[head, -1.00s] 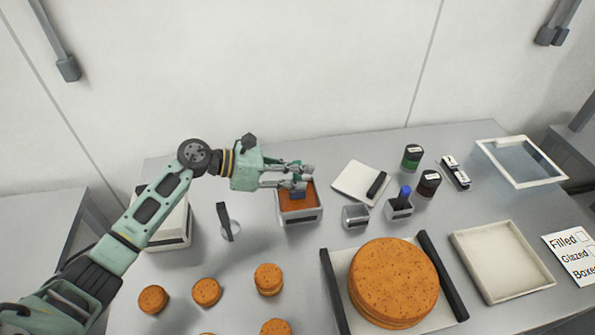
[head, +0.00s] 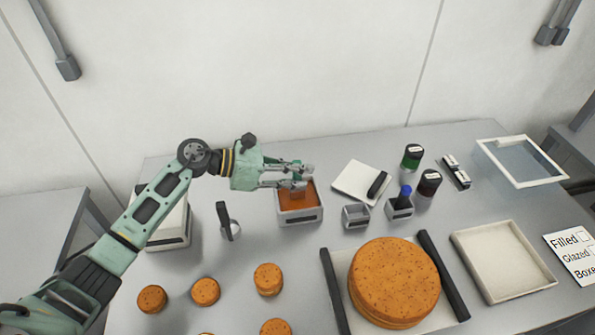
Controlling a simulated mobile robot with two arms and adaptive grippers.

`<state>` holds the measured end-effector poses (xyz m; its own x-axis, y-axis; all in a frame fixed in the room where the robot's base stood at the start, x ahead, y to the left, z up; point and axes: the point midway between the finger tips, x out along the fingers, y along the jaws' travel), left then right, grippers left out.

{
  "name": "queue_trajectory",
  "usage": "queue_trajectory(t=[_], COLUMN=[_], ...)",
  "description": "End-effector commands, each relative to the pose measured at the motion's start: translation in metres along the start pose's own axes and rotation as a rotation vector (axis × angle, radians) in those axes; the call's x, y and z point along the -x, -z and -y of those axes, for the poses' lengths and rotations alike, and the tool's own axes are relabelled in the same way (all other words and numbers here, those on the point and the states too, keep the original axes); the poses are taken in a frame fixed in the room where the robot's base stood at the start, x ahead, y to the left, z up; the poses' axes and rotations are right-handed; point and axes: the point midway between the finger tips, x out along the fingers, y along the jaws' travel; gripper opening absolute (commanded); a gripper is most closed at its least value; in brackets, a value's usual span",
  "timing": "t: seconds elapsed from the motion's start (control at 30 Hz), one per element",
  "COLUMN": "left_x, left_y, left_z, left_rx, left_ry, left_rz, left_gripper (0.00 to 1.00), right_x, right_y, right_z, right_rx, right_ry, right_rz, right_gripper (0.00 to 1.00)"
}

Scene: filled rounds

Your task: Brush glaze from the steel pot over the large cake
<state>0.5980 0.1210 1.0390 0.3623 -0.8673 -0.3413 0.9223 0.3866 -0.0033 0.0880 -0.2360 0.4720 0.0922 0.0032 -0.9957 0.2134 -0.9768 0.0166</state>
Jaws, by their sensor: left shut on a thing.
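The steel pot (head: 299,218) is a square, pale metal container filled with orange-brown glaze (head: 299,202), near the middle of the table. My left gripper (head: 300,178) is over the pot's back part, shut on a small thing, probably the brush. The fingers mostly hide it; only a dull brownish part (head: 298,187) shows below them, and I cannot tell whether it touches the glaze. The large cake (head: 393,281) is round, orange-brown and speckled. It lies on a pale board (head: 341,285) with dark side bars, right of and nearer than the pot. My right gripper is not in view.
Several small round cakes (head: 268,279) lie at the front left. A small grey cup (head: 355,216) and a holder with a blue-topped item (head: 401,207) stand right of the pot. An empty cream tray (head: 503,262) lies right of the large cake.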

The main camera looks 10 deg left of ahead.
Motion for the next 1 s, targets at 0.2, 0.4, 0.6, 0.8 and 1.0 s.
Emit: queue_trajectory(t=[0.2,0.4,0.6,0.8,1.0], left_x=[-0.0009,-0.0011,-0.0014,-0.0016,-0.0018], left_y=[0.0035,0.0043,0.005,0.0058,0.0064], left_z=[0.0012,0.0014,0.0018,0.0021,0.0024], left_rx=[0.003,0.004,0.004,0.005,0.005], left_ry=[0.003,0.004,0.004,0.005,0.006], left_rz=[-0.005,-0.006,-0.007,-0.008,-0.009], left_gripper=[0.0,0.0,0.0,0.0,0.0], right_x=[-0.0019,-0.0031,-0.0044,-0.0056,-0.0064], right_y=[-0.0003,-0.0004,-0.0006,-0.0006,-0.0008], right_z=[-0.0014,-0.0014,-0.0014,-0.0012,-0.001], right_rx=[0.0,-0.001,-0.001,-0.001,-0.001], right_ry=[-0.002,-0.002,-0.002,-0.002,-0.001], right_rz=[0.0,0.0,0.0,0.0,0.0], right_gripper=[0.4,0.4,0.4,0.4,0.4])
